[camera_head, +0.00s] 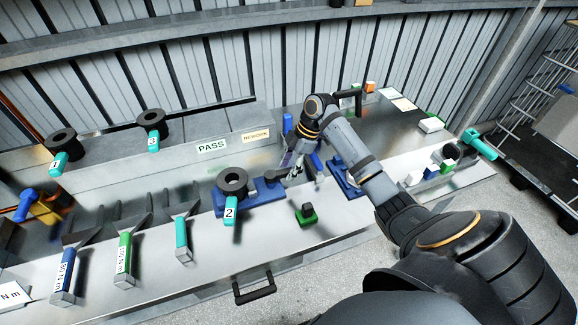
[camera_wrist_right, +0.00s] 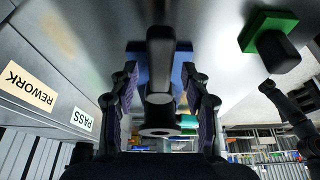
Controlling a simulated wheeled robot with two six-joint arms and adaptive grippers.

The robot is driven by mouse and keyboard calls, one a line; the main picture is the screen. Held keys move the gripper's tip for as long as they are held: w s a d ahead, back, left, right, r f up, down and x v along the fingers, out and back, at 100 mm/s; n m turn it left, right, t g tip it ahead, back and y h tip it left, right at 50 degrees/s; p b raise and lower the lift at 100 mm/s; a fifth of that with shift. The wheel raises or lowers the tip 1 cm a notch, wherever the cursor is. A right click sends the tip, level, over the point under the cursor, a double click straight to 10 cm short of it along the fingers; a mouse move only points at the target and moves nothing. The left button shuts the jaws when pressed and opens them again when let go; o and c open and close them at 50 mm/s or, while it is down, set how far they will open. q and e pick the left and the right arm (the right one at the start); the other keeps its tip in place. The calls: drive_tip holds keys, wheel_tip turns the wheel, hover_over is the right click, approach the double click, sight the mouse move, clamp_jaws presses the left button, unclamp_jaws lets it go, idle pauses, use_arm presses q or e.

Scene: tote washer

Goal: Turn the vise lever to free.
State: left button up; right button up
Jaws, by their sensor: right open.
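The blue vise (camera_head: 265,190) stands on the bench. A black ring with a teal tag marked 2 (camera_head: 232,213) sits at its left. In the right wrist view, a black lever (camera_wrist_right: 160,52) runs in front of the blue vise body (camera_wrist_right: 136,65), with the black ring (camera_wrist_right: 158,132) below it. My right gripper (camera_head: 294,172) is at the vise's right end. In the right wrist view its open fingers (camera_wrist_right: 160,100) stand on either side of the lever, with visible gaps. The lever is largely hidden in the head view. My left gripper is not in view.
A green block with a black top (camera_head: 306,213) lies in front of the gripper. Another blue fixture (camera_head: 343,177) stands to its right. Torque wrenches (camera_head: 124,258) rest at the left. A PASS and REWORK ledge (camera_head: 200,128) runs behind.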

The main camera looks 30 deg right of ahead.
clamp_jaws()
idle(0.3)
